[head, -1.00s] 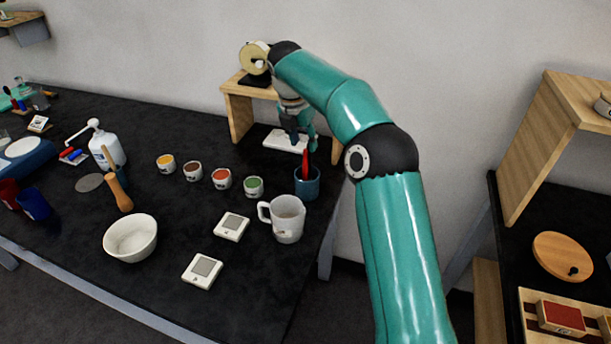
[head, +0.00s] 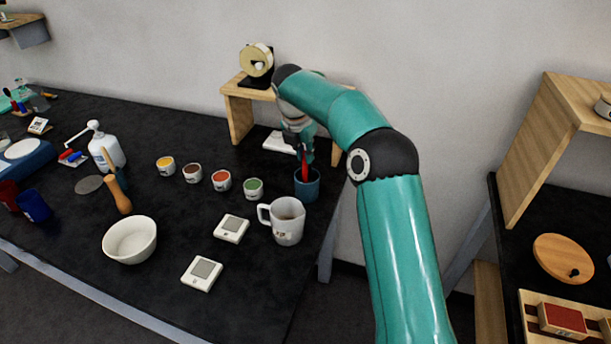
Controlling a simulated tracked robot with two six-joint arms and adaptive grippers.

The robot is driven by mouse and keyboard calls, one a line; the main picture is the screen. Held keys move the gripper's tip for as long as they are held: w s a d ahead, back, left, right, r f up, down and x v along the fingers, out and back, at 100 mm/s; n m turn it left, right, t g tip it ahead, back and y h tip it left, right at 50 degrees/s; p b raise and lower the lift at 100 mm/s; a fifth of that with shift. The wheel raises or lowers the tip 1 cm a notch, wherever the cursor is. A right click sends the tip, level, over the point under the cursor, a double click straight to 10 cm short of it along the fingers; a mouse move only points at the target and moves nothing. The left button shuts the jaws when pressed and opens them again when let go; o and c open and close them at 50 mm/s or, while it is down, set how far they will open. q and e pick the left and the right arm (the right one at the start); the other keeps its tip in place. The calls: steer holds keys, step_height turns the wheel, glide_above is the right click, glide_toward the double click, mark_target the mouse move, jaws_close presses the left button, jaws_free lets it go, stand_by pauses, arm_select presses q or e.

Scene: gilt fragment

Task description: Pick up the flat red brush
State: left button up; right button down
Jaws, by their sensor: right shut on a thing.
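The flat red brush (head: 305,173) stands in a blue cup (head: 308,188) near the right end of the black table. Only a short red length of it shows above the cup's rim. My right gripper (head: 305,157) is directly above the cup, pointing down, and is shut on the upper part of the red brush. Its fingers hide the top of the brush, and the cup hides the lower end. My left gripper is not in view.
A white jug (head: 287,222) stands close in front of the cup. Small paint pots, including a green one (head: 253,188), line up to its left. A wooden stand (head: 238,112) with a tape roll (head: 257,60) is behind. A white bowl (head: 130,241) is front left.

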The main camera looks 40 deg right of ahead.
steer(key=shift+r, duration=0.1)
step_height(320, 180, up, 8)
steer(key=shift+r+p, duration=0.1)
steer(key=shift+p, duration=1.15)
step_height(320, 180, up, 12)
steer(key=p, duration=0.7)
steer(key=shift+f, duration=0.3)
